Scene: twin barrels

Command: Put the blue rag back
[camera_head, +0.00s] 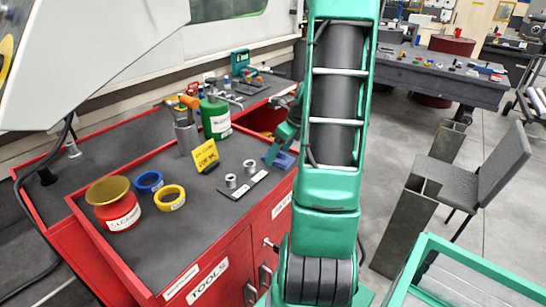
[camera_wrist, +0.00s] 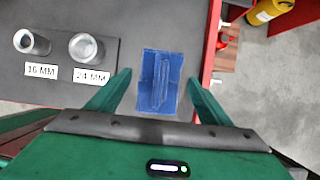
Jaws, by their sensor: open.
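The blue rag (camera_wrist: 158,68) lies folded on the dark top of the red tool cabinet, close to its right edge in the wrist view. In the head view the rag (camera_head: 285,160) is partly hidden beside my arm. My gripper (camera_wrist: 160,84) is open, with one green finger on each side of the rag. The fingers do not press on it. I cannot tell how high the fingertips are above the cabinet top. In the head view my gripper (camera_head: 273,152) is at the rag, mostly seen from the side.
Two metal sockets (camera_wrist: 86,48) with size labels stand left of the rag. On the cabinet top (camera_head: 150,240) are a red pot (camera_head: 115,208), blue and yellow tape rolls (camera_head: 169,197), a yellow sign (camera_head: 205,155) and a green can (camera_head: 215,118). A grey chair (camera_head: 485,165) stands at right.

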